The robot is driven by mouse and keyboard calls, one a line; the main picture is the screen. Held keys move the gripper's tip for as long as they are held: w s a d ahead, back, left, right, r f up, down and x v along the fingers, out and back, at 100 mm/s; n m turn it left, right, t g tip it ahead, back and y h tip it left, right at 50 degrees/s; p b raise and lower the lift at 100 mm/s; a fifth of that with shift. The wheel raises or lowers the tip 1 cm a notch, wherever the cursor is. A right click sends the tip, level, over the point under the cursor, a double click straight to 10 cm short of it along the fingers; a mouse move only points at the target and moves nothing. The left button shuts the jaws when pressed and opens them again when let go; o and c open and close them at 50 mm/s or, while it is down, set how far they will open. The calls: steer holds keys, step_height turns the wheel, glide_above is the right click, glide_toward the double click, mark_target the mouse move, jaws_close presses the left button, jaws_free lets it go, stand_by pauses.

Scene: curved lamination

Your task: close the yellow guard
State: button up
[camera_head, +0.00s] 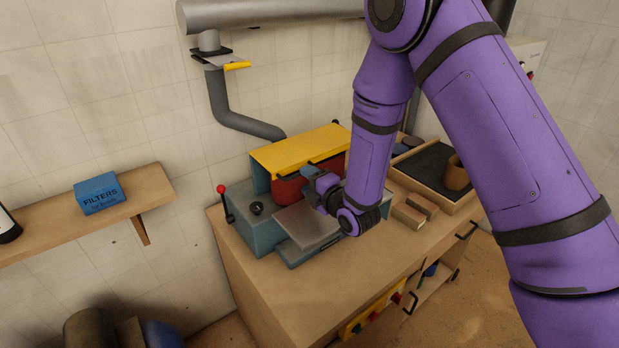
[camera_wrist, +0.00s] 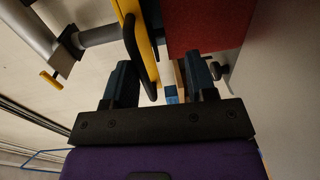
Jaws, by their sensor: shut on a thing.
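The yellow guard (camera_head: 300,147) is a flat plate with a bent edge, raised over the top of a blue-grey machine (camera_head: 257,222). The red drum (camera_head: 290,190) is exposed below its front edge. In the wrist view the guard (camera_wrist: 151,62) shows edge-on with a dark handle (camera_wrist: 138,58) along it. My gripper (camera_head: 314,182) is at the guard's front edge, before the drum. The exact contact is hard to see.
A flat metal table (camera_head: 308,225) lies in front of the drum. To the right are wooden blocks (camera_head: 408,215), a dark-lined tray (camera_head: 472,204) and a brown cup (camera_head: 456,174). A grey duct with a yellow-handled gate (camera_head: 237,66) is behind.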

steer(key=shift+s, duration=0.1)
stand_by(0.3)
steer(key=v, duration=1)
steer(key=shift+s+d, duration=0.2)
steer(key=shift+s, duration=0.05)
steer(key=shift+r, duration=0.15)
steer(key=d+r+m+g+h, duration=0.2)
steer(key=d+r+m+h, duration=0.3)
steer(key=r, duration=0.4)
steer(key=d+r+m+g+h, duration=0.1)
steer(key=d+r+m+h, duration=0.1)
steer(key=d+r+m, duration=0.6)
steer(key=s+d+r+m+g+h, duration=0.1)
steer(key=s+d+r+m+g, duration=0.1)
steer(key=s, duration=0.6)
steer(key=s+d+r+m+g, duration=0.2)
steer(key=s+r+m, duration=0.3)
steer(key=s, duration=0.4)
steer(key=s+d+r+m+g+h, duration=0.1)
steer(key=s+d+r+m+g, duration=0.1)
steer(key=s, duration=0.6)
steer(key=d+r+m, duration=0.1)
steer(key=d+m, duration=0.1)
steer(key=m, duration=0.1)
steer(key=shift+s+r+h, duration=0.3)
steer(key=shift+r, duration=0.1)
steer(key=shift+o, duration=0.2)
